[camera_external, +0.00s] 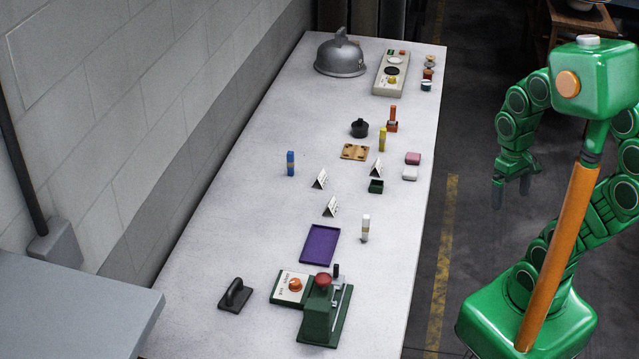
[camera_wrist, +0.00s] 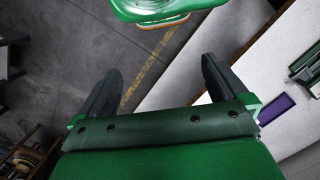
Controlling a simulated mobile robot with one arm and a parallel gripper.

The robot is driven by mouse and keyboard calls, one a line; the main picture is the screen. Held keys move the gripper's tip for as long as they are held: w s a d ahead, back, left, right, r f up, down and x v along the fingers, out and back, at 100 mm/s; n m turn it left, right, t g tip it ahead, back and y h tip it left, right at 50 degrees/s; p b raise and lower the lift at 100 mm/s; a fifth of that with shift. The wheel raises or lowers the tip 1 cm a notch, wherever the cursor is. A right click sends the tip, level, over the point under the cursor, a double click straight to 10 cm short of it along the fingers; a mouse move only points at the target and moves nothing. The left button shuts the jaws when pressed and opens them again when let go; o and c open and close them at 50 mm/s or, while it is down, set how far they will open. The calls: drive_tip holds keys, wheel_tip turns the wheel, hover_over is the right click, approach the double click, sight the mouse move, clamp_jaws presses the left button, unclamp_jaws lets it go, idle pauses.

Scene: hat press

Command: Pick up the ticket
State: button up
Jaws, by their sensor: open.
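No ticket can be picked out for certain. Small white tent cards with dark print stand on the long pale table (camera_external: 215,265): one left of centre (camera_external: 320,180), one nearer (camera_external: 331,207) and one by the green box (camera_external: 377,168). I cannot tell whether any is the ticket. My gripper (camera_external: 511,190) hangs beyond the table's right edge, above the dark floor, apart from everything on the table. In the wrist view my gripper (camera_wrist: 160,75) has its two dark fingers spread wide with nothing between them.
A green press with a red knob (camera_external: 322,310), a control box with an orange button (camera_external: 291,287) and a dark-handled block (camera_external: 235,295) stand at the near end. A purple tray (camera_external: 320,244) lies beyond them. A grey dome (camera_external: 340,57) stands far back. A wall borders the left.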

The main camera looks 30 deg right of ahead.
drive_tip(key=shift+c, duration=0.7)
drive_tip(key=w+a+f+m+t+y, duration=0.15)
drive_tip(key=w+a+m+y, duration=0.45)
drive_tip(key=w, duration=0.7)
drive_tip(key=w+a+m+t+y, duration=0.2)
drive_tip(key=w+a+m+y, duration=0.2)
drive_tip(key=w+a, duration=0.6)
drive_tip(key=m+t, duration=0.6)
drive_tip(key=m, duration=0.7)
approach(378, 162)
drive_tip(key=s+a+r, duration=0.3)
drive_tip(key=a+r, duration=0.2)
drive_tip(key=a, duration=0.1)
drive_tip(key=d+f+m, duration=0.1)
drive_tip(key=w+d+f+m+h, duration=0.1)
drive_tip(key=d+f, duration=0.1)
drive_tip(key=w+d+f+m+t, duration=0.1)
drive_tip(key=f+m, duration=0.1)
drive_tip(key=shift+d, duration=0.35)
drive_tip(key=shift+x, duration=3.9)
